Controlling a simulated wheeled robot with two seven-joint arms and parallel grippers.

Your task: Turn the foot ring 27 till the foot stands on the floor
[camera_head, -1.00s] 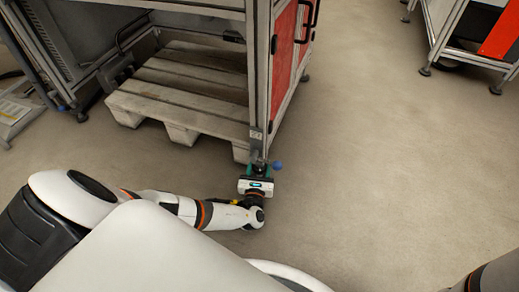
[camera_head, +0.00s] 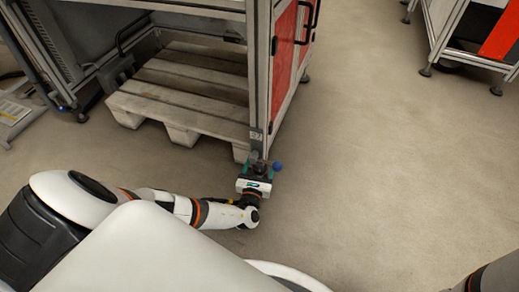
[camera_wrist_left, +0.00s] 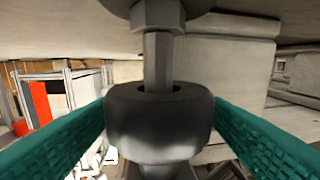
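The foot ring 27 (camera_wrist_left: 160,125) is a dark grey, rounded collar around a hex stem (camera_wrist_left: 158,62), with a nut (camera_wrist_left: 157,17) at the top of the left wrist view. In the head view the frame post above it carries a label 27 (camera_head: 256,135). My left gripper (camera_head: 260,169) is at the bottom of this post. Its two green fingers lie on either side of the ring in the wrist view, with no visible gap, so it looks shut on the ring. Whether the foot touches the floor is hidden. My right gripper is out of view.
A wooden pallet (camera_head: 185,98) lies under the machine frame, left of the post. Red door panels (camera_head: 284,65) are on its right side. Another machine stands at the upper right (camera_head: 470,40). The floor (camera_head: 390,160) to the right is clear.

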